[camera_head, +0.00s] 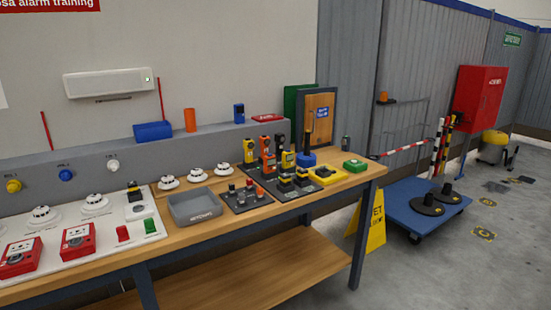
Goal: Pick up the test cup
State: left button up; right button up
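I cannot tell for sure which thing is the test cup. A small dark grey cylinder (346,143) stands near the back right end of the bench. Neither of my grippers is in view.
The wooden workbench (210,238) holds a grey tray (195,207), white detectors (168,182), red call points (78,241) and several handheld devices. A blue box (153,131) lies on the ledge. A yellow sign (376,225) and blue trolley (401,204) stand right of the bench.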

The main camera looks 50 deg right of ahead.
aim_at(306, 160)
jog(key=z, duration=1.9)
